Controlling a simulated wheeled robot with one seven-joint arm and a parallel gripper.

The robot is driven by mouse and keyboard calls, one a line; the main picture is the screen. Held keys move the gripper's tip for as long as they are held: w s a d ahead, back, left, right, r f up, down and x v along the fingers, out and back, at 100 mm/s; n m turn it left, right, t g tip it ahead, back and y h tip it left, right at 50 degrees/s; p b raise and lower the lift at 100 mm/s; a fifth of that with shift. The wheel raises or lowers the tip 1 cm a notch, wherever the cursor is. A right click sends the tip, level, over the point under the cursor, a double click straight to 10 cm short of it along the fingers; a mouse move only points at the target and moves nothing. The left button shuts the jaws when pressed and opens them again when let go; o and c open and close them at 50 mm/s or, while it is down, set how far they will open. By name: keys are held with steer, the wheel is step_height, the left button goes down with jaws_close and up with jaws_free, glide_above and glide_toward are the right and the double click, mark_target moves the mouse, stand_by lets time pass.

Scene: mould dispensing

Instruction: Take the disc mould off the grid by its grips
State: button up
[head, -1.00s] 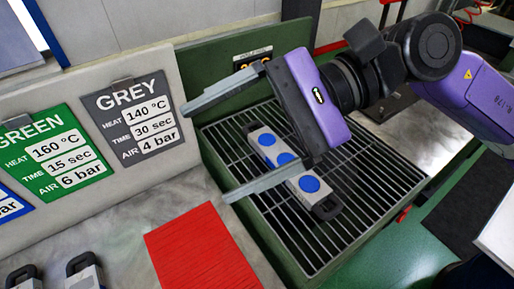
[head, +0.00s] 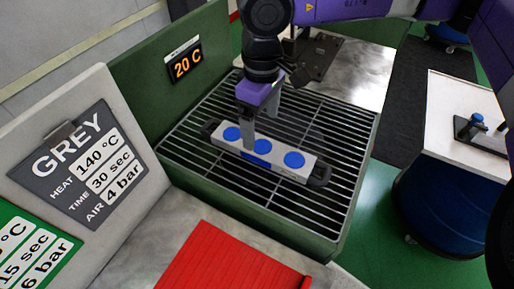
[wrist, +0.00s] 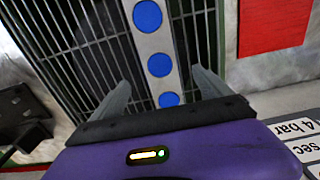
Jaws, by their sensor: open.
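The disc mould (head: 279,165) is a light grey bar with blue discs along its top and a dark grip at each end. It lies on the metal grid (head: 325,215). My gripper (head: 262,128) is above the middle of the mould, pointing down, with its fingers apart. In the wrist view the mould (wrist: 153,43) runs between the fingers of my gripper (wrist: 162,88), and both fingertips appear clear of it. The finger nearer the head camera covers part of the mould's middle in the head view.
The grid sits in a green tray with a 20 C display (head: 184,64) behind it. A red ribbed mat (head: 230,262) lies in front. A grey settings sign (head: 75,168) stands at left. A white-topped blue cart (head: 450,125) stands at right.

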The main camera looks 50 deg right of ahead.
mark_target(262, 146)
steer(key=shift+s+f+p, duration=0.2)
steer(key=shift+f+p, duration=0.25)
steer(key=shift+f, duration=3.45)
steer(key=shift+c, duration=0.4)
steer(key=c, duration=1.8)
steer(key=shift+r, duration=0.1)
jaws_close()
